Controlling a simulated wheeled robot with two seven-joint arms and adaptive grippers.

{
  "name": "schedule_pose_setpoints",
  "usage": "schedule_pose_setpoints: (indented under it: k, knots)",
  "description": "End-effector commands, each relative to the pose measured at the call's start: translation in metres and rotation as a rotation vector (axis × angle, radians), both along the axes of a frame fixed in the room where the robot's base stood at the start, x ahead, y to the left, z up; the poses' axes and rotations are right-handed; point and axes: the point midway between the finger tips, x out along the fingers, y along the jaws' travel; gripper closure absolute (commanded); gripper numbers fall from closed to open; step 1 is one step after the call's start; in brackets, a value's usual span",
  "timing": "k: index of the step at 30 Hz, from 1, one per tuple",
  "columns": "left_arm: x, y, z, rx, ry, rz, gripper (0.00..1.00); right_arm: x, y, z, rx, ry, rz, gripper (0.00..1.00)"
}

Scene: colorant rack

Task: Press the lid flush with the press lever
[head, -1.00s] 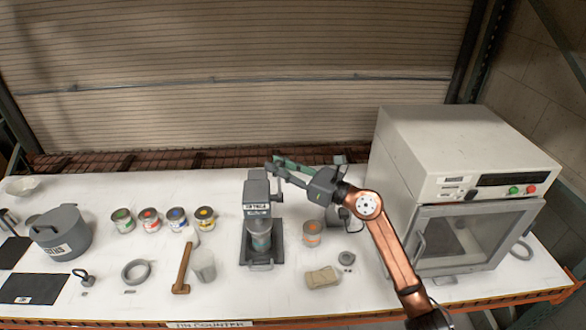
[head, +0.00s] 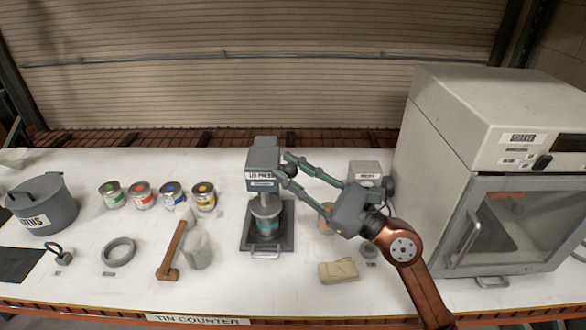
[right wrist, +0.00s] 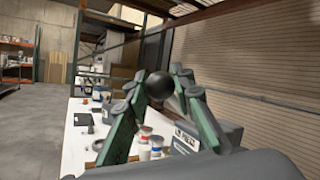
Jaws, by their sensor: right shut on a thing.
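The grey lid press (head: 262,180) stands on the white counter, and a tin (head: 267,224) stands upright on its base under the ram. Whether the tin's lid is flush cannot be told. My right gripper (head: 287,165) is at the upper right side of the press head. In the right wrist view its green fingers (right wrist: 158,95) are closed around the black ball knob (right wrist: 160,86) of the press lever. The lever's arm is mostly hidden by the fingers and press head. My left gripper is not in view.
To the right are a folded cloth (head: 338,271) and a large shaker cabinet (head: 500,170). A tin is partly hidden behind my right arm.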

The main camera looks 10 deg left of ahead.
Motion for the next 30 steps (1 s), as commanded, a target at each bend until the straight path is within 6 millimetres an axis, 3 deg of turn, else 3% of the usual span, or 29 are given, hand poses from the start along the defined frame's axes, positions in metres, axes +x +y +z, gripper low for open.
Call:
schedule_pose_setpoints:
  k: [1, 14, 24, 30]
  knots:
    - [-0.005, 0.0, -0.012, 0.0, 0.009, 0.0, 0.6, 0.0, 0.0, -0.012, 0.0, -0.011, 0.0, 1.0]
    - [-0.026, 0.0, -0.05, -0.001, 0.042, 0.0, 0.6, -0.013, -0.002, -0.03, 0.018, -0.125, 0.0, 1.0]
    - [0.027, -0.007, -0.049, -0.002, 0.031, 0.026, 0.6, -0.019, -0.003, -0.039, 0.026, -0.181, 0.0, 1.0]
    - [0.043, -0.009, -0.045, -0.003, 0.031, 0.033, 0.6, -0.021, -0.003, -0.04, 0.029, -0.198, 0.0, 1.0]
